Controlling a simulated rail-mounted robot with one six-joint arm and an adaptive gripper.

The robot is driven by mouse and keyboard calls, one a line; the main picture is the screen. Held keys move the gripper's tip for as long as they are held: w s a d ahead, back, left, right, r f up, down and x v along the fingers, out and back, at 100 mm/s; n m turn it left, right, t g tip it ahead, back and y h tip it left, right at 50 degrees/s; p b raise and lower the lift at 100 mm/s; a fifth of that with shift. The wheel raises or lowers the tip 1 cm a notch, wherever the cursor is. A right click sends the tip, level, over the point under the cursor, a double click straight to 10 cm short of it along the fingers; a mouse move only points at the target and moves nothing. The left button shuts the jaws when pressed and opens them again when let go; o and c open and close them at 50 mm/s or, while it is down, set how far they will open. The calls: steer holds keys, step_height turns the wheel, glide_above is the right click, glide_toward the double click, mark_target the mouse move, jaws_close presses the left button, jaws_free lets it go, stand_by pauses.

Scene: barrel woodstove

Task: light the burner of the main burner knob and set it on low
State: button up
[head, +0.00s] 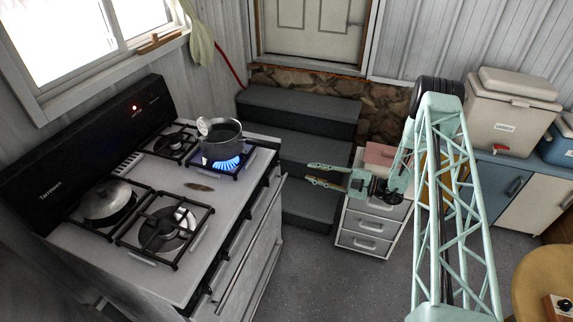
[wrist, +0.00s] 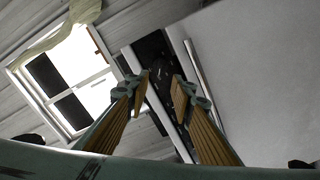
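The white stove (head: 200,205) stands at the left in the head view. The knobs sit along the stove's front edge, seen steeply from above and too small to tell apart or read. My gripper (head: 309,173) is open and empty, right of the stove and apart from it, pointing at its front. In the wrist view its two fingers (wrist: 162,85) frame a dark front strip (wrist: 154,58); the knobs there are unclear.
A lidded pan (head: 106,203) sits on the left rear burner. A long handle (head: 240,255) runs along the stove front. Dark steps (head: 300,110) rise behind my gripper, and a white drawer unit (head: 370,225) stands below my arm. The floor before the stove is clear.

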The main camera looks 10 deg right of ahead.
mark_target(276, 164)
steer(key=shift+w+a, duration=0.1)
stand_by(0.5)
steer(key=shift+p+x, duration=0.3)
steer(key=shift+x, duration=6.45)
steer(key=shift+c, duration=0.2)
jaws_close()
